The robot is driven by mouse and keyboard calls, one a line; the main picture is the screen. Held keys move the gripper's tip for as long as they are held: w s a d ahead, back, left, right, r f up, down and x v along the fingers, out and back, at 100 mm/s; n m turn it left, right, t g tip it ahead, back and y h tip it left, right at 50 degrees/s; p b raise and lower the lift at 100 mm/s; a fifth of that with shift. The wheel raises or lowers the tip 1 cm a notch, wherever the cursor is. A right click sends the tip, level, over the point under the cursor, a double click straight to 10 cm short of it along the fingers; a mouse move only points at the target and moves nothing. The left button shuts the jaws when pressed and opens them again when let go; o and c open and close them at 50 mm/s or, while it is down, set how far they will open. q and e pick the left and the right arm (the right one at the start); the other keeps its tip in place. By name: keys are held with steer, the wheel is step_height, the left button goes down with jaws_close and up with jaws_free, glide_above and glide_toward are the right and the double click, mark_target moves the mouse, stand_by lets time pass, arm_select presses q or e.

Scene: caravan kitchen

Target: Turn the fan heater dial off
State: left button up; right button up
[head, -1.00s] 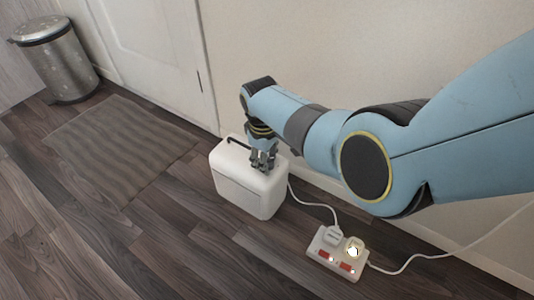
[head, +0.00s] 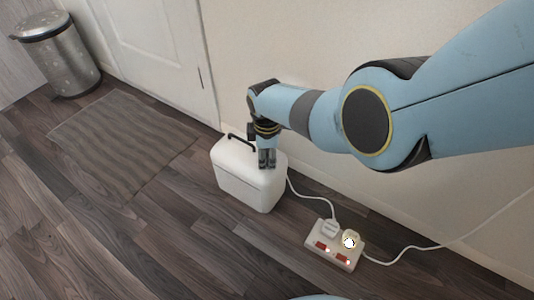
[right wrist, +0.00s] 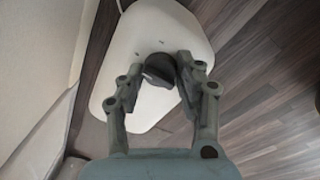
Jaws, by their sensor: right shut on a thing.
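The fan heater (head: 245,182) is a white box with a black handle, standing on the floor by the wall in the head view. Its white top also shows in the right wrist view (right wrist: 152,30). The dark round dial (right wrist: 160,68) is on that top, between my right fingertips. My right gripper (head: 267,162) points down onto the heater top; in the right wrist view the gripper (right wrist: 165,72) is shut on the dial. The fingers hide the dial in the head view. My left gripper is out of view.
A white power strip (head: 334,246) with lit red switches and plugs lies on the floor to the right of the heater, with white cables. A metal bin (head: 62,58) and a grey mat (head: 120,145) are at the left. The wooden floor in front is clear.

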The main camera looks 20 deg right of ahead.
mark_target(267, 162)
stand_by(0.4)
steer(key=o, duration=1.1)
steer(key=shift+o, duration=0.2)
step_height(267, 162, up, 12)
steer(key=s, duration=0.1)
steer(key=shift+a, duration=0.2)
